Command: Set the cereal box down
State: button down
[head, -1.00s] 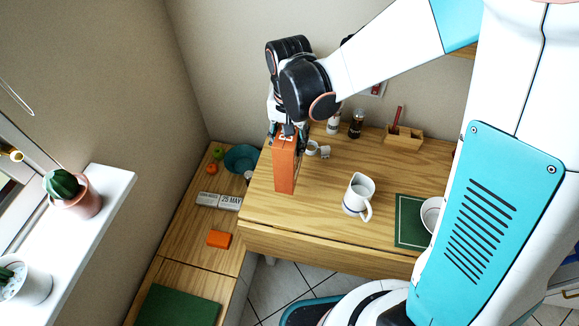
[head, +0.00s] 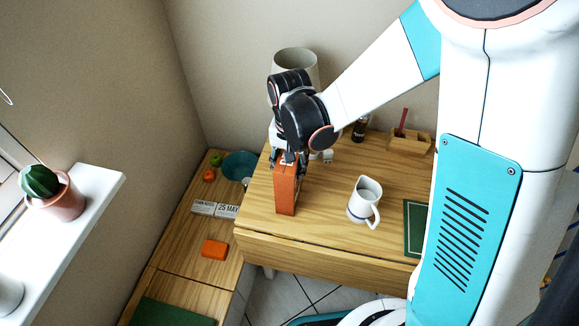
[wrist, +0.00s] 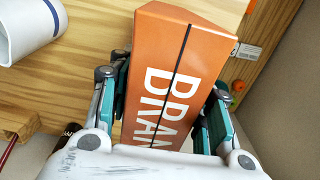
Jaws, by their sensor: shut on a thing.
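The cereal box (head: 286,190) is orange and upright at the left part of the wooden table in the head view. My gripper (head: 287,158) is above it with its fingers at the box's top. In the wrist view the orange box (wrist: 185,50) fills the middle, with white lettering reading "BRAN" in part. My gripper (wrist: 165,112) has one teal-padded finger on each side of it, shut on the box. The box's lower end appears at or very near the tabletop; I cannot tell whether it touches.
A white jug (head: 363,202) stands right of the box on the table (head: 325,232). A lower bench at left holds a teal bowl (head: 240,165), a calendar (head: 215,209) and an orange block (head: 214,249).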

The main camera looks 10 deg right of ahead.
jog(key=shift+f, duration=0.15)
jog(key=c, duration=0.8)
grip_release()
jog(key=shift+c, duration=0.2)
jog(key=shift+r, duration=0.2)
notch_tip(320, 180, up, 12)
jog(key=p, duration=0.4)
